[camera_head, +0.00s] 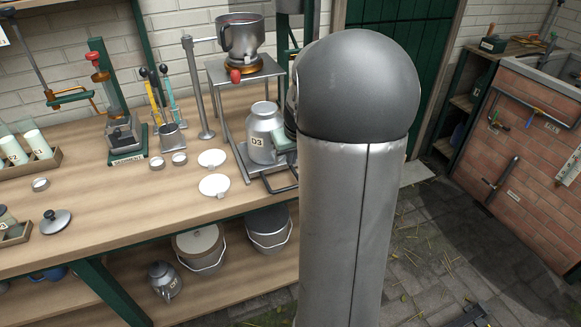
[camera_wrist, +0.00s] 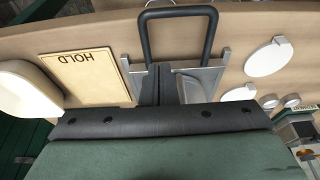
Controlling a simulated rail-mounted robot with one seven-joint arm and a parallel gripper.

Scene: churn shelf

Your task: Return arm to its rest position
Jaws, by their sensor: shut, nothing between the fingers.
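My gripper (camera_wrist: 160,86) shows in the wrist view as dark fingers close together beyond a black bar and a green body. It is shut with nothing between the fingers. A metal tray with a black loop handle (camera_wrist: 180,13) lies beyond it on the wooden bench. In the head view, my large grey arm fills the middle right and hides the fingers.
A metal stand (camera_head: 243,72) holds a pot (camera_head: 240,37) behind the can. Two white discs (camera_head: 214,185) lie left of it. A HOLD plate (camera_wrist: 85,75) shows in the wrist view. Lidded buckets (camera_head: 198,246) sit on the lower shelf. Paved floor (camera_head: 430,240) is mostly clear at right.

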